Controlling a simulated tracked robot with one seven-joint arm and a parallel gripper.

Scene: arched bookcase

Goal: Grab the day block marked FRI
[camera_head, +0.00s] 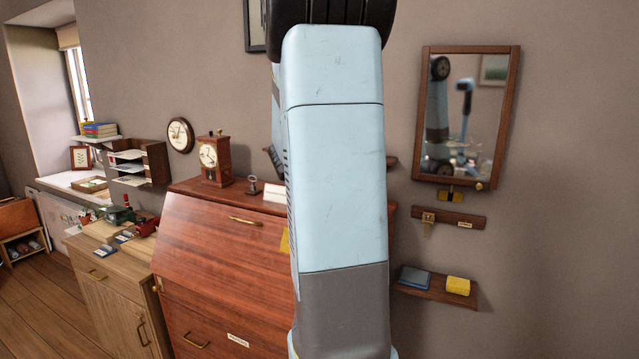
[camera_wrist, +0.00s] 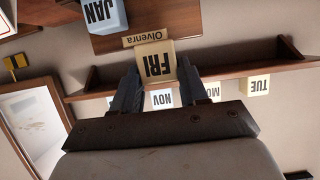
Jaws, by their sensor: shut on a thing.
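The wrist view is upside down. The cream FRI block (camera_wrist: 153,60) stands out there with dark letters, between the two dark fingers of my gripper (camera_wrist: 157,68). The gripper is shut on this block, with one finger at each side. A small plate reading Olvenra (camera_wrist: 144,37) shows just beyond the block, close to a wooden surface. In the head view my arm fills the middle, and neither the gripper nor the FRI block can be seen.
In the wrist view are a blue JAN block (camera_wrist: 102,14), a NOV block (camera_wrist: 161,99), a partly hidden block with MO (camera_wrist: 212,92), a TUE block (camera_wrist: 256,86) and a wooden shelf (camera_wrist: 225,79). The head view shows a mirror (camera_head: 467,115) and a slant-front desk (camera_head: 225,235).

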